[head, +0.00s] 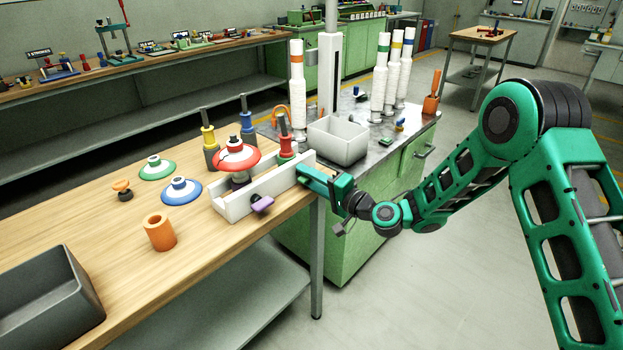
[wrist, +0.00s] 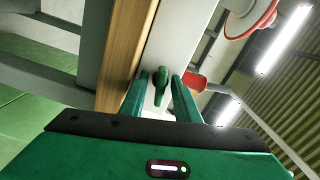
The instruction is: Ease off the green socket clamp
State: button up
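The green socket clamp (wrist: 160,86) is a small green handle on the end face of a pale bracket in the wrist view. My gripper (wrist: 159,92) is open, with one finger on each side of the clamp. Gaps show between the clamp and both fingers. In the head view my gripper (head: 308,179) is at the right end of the white fixture (head: 238,205), and I cannot make out the clamp there. A purple clamp (head: 262,204) sits on the fixture's front. A red disc (head: 237,156) stands over the fixture.
A red post (head: 286,147) stands by the fixture, with yellow (head: 209,137) and blue (head: 247,124) posts behind. A grey bin (head: 338,141) is close behind my gripper. An orange cylinder (head: 159,232) and a dark tray (head: 45,305) are to the left. Floor on the right is clear.

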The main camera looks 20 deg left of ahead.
grip_shut()
jog(key=shift+w+d+f, duration=0.1)
jog(key=shift+d, duration=0.3)
jog(key=shift+a, duration=0.35)
